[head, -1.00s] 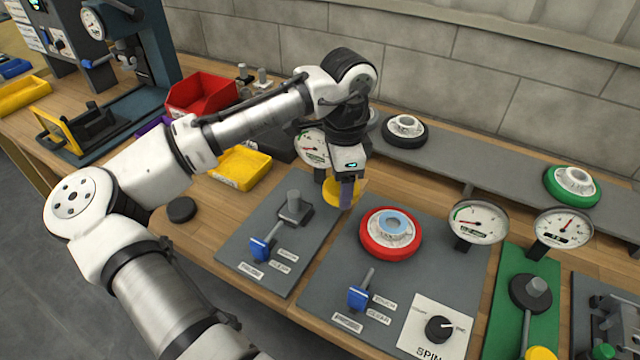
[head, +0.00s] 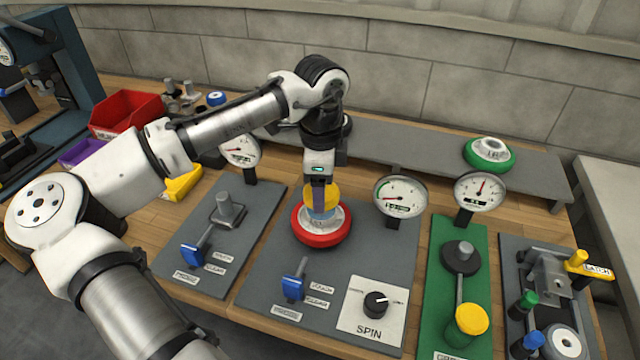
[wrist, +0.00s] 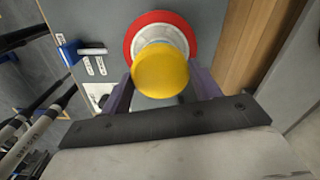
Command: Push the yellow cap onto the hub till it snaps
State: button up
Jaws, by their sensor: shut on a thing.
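The yellow cap (head: 331,194) is held between the purple fingers of my gripper (head: 320,196). It is above the white hub (head: 337,219) of the red-rimmed wheel (head: 323,239), which lies flat on a grey panel. The hub's pale blue top shows just under the cap; I cannot tell whether they touch. In the wrist view the round cap (wrist: 160,70) sits between the two fingers and covers the hub's middle. The white hub (wrist: 160,34) and red rim (wrist: 135,30) show beyond it.
Two dial gauges (head: 400,197) (head: 480,192) stand right of the wheel. A blue-handled lever (head: 293,288) and a SPIN knob (head: 376,303) are in front. A green-rimmed wheel (head: 489,164) sits on the rear shelf. A yellow-topped post (head: 471,318) is at the front right.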

notch_tip(320, 180, down, 2)
jog(key=shift+b, duration=0.6)
jog(key=shift+p, duration=0.35)
jog(key=shift+f, duration=1.35)
dwell(1.3)
jog(key=o, duration=1)
jog(key=shift+o, duration=0.2)
jog(key=shift+r, duration=0.1)
notch_tip(320, 180, up, 14)
jog(key=shift+f, duration=0.2)
